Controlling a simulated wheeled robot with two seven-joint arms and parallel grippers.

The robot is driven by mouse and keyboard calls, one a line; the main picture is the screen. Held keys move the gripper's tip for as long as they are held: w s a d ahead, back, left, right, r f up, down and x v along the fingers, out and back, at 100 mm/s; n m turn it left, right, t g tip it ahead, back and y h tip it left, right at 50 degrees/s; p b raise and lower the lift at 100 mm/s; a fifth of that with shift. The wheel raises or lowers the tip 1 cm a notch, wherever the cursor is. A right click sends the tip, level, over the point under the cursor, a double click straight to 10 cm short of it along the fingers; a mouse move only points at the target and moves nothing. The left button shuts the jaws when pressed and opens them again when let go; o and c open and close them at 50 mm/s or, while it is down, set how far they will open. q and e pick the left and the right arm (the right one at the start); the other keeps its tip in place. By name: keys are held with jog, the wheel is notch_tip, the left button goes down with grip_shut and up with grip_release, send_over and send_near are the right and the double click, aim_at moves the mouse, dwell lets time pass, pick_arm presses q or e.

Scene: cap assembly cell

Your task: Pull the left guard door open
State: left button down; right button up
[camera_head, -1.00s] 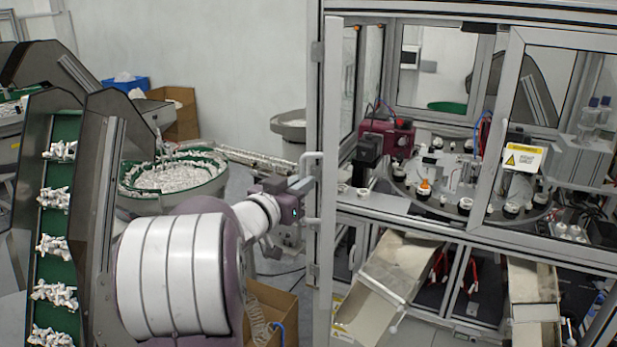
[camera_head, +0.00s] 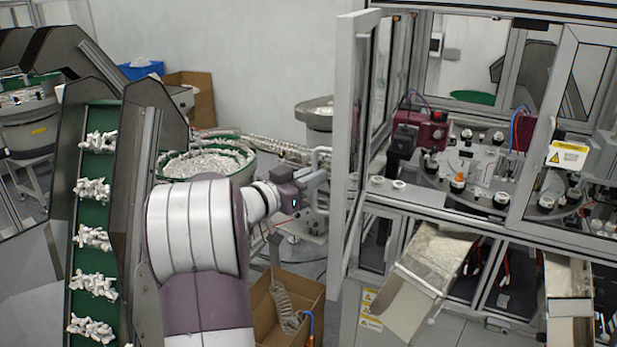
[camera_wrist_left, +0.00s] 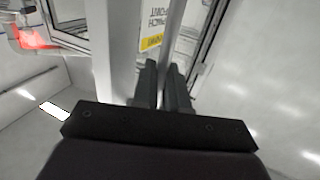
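The left guard door (camera_head: 350,120) is a grey metal frame with a clear pane. It stands swung out from the machine and shows nearly edge-on in the head view. Its pale handle (camera_head: 315,156) sticks out to the left of the frame. My left gripper (camera_head: 316,180) is at this handle. In the left wrist view the two dark fingers (camera_wrist_left: 164,88) stand close together with a pale bar between them, so it looks shut on the handle. The wrist and fingers partly hide the handle. My right gripper is in neither view.
The machine's turntable (camera_head: 475,170) with several caps lies behind the door opening. A chute (camera_head: 430,265) slopes out below. A cardboard box (camera_head: 285,300) stands on the floor under my left arm. A green-belted conveyor (camera_head: 92,215) and a bowl feeder (camera_head: 205,160) are at left.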

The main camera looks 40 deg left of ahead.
pick_arm(q)
jog(key=c, duration=1.3)
grip_release()
jog(key=shift+w+r, duration=0.1)
jog(key=shift+r, duration=0.35)
jog(key=shift+w+a+f, duration=0.1)
jog(key=shift+w+f, duration=0.35)
jog(key=shift+w, duration=0.05)
jog(key=s+b, duration=0.2)
jog(key=s, duration=0.2)
jog(key=s+a+b, duration=0.1)
jog(key=s+b, duration=0.1)
jog(key=s, duration=0.2)
jog(key=s+a+b, duration=0.1)
jog(key=s, duration=0.3)
jog(key=shift+s+b, duration=0.3)
jog(key=shift+b, duration=0.1)
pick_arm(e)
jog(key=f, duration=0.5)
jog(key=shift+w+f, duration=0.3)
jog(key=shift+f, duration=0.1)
